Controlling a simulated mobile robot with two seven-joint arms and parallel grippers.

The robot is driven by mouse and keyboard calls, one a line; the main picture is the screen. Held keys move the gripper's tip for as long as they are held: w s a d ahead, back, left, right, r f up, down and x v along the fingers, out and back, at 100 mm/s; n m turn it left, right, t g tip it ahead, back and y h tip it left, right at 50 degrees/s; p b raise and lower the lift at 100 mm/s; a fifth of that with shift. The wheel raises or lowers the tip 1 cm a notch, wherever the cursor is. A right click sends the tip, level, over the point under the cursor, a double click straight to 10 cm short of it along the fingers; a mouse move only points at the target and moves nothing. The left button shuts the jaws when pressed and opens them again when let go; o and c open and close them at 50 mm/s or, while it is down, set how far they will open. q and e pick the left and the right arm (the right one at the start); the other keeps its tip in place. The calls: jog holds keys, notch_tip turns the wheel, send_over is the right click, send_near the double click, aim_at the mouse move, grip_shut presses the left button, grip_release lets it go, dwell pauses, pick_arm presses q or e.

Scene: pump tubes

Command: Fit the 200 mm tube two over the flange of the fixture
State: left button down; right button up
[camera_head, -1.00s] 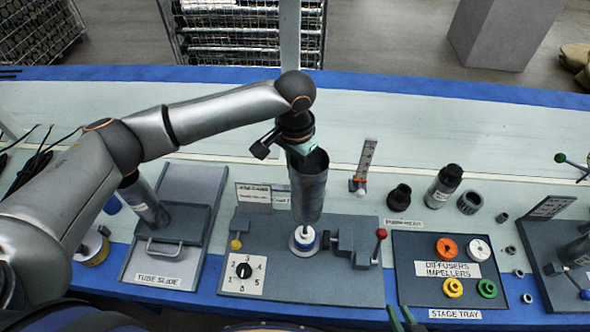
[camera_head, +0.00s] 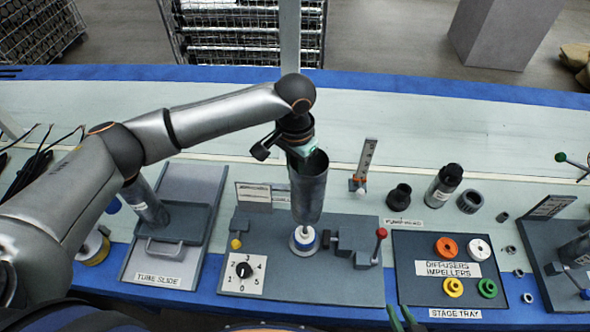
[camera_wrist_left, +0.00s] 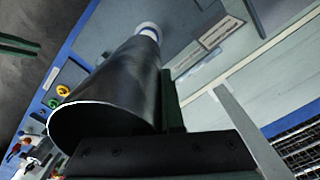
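A grey metal tube (camera_head: 309,190), open at the top, stands nearly upright over the fixture's white and blue flange (camera_head: 304,240). My left gripper (camera_head: 304,152) is shut on the tube's upper rim. In the left wrist view a dark finger (camera_wrist_left: 173,105) lies along the tube (camera_wrist_left: 115,85), and the flange (camera_wrist_left: 148,29) shows at its far end. A white tip shows just below the tube's lower end; I cannot tell whether they touch. My right gripper (camera_head: 404,319) shows only as two dark green fingertips, apart, at the bottom edge.
The fixture base (camera_head: 325,284) carries a clamp with a red knob (camera_head: 381,233) and a numbered dial (camera_head: 243,270). The stage tray (camera_head: 408,290) holds coloured rings at right.

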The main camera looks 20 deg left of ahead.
pick_arm(q)
jog(key=shift+f+b, duration=0.55)
jog(key=shift+f, duration=1.8)
jog(key=shift+f+b, duration=0.8)
jog(key=shift+f, duration=1.85)
notch_tip(320, 180, down, 8)
jog(key=b, duration=0.3)
dwell(1.7)
jog(key=c, duration=1)
grip_release()
jog(key=shift+r, duration=0.15)
